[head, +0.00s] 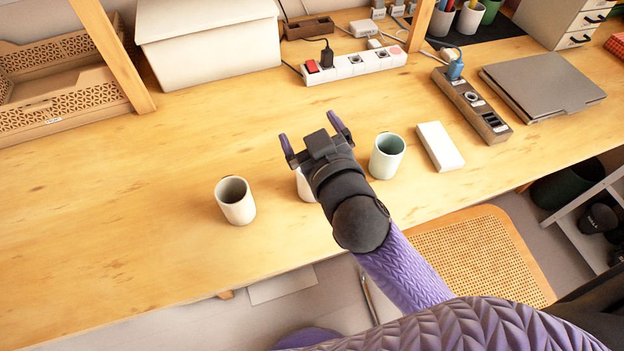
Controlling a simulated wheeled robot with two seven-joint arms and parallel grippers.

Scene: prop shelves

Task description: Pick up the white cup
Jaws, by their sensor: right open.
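My right gripper (308,127) is open and empty, with its two purple fingers apart, over the middle of the table. A white cup (303,187) stands under it and is mostly hidden by the gripper body and wrist. An off-white cup (236,207) with a greyish inside stands upright to the left of the gripper, apart from it. A pale green cup (385,160) stands upright just to the right of my right wrist. My left gripper is not in view.
The wooden table (130,220) is clear at left. A white box (440,146) lies right of the green cup. Power strips (354,64) (472,104), a laptop (543,82) and a lidded bin (210,50) stand farther back. A woven chair (480,255) is at the front edge.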

